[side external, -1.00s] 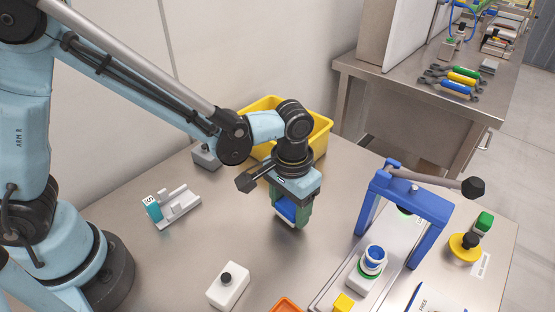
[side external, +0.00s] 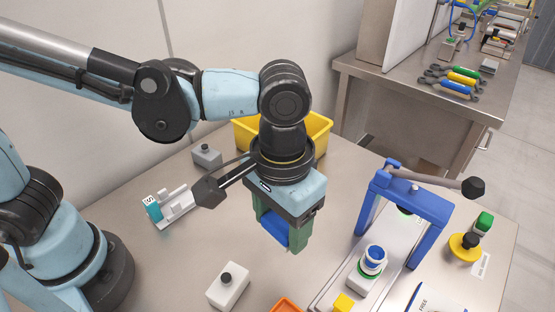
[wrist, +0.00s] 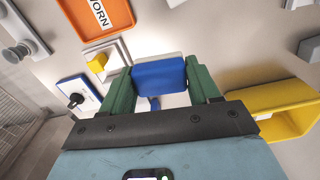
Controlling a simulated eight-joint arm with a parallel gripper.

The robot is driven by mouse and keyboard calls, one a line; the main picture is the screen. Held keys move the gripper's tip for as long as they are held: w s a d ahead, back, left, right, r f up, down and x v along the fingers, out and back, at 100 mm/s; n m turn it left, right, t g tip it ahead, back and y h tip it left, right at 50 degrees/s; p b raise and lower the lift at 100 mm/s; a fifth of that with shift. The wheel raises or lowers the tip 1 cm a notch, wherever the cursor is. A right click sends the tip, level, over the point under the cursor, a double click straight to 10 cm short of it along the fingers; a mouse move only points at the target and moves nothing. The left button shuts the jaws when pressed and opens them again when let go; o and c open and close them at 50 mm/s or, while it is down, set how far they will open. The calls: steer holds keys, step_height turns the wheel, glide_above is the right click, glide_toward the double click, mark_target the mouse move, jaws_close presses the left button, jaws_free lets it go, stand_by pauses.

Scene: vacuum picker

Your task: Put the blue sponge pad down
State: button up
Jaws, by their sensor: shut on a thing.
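The blue sponge pad (side external: 274,229) is between the green fingers of my gripper (side external: 281,240), which is shut on it. In the wrist view the pad (wrist: 159,75) shows as a blue block with a pale edge, with a green finger of my gripper (wrist: 161,86) on each side. In the side view my gripper points down and holds the pad above the steel table, left of the blue press frame. Part of the pad is hidden behind the near finger in the side view.
A yellow bin (side external: 320,137) stands behind my gripper. A blue press frame (side external: 419,203) with a lever is at right. A white block with a black knob (side external: 228,290) and an orange tray (side external: 285,305) are in front. A grey block (side external: 207,157) stands at back left. Bare table lies between.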

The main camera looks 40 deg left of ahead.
steer(key=r, duration=0.4)
steer(key=shift+w+d+r, duration=0.1)
steer(key=shift+w+r, duration=0.05)
steer(key=shift+w, duration=0.2)
steer(key=w+d+r, duration=0.1)
steer(key=w, duration=1.2)
steer(key=n, duration=0.1)
glide_above(343, 190)
step_height(343, 190, down, 6)
step_height(343, 190, down, 11)
steer(key=shift+s+f, duration=0.1)
steer(key=o, duration=1.1)
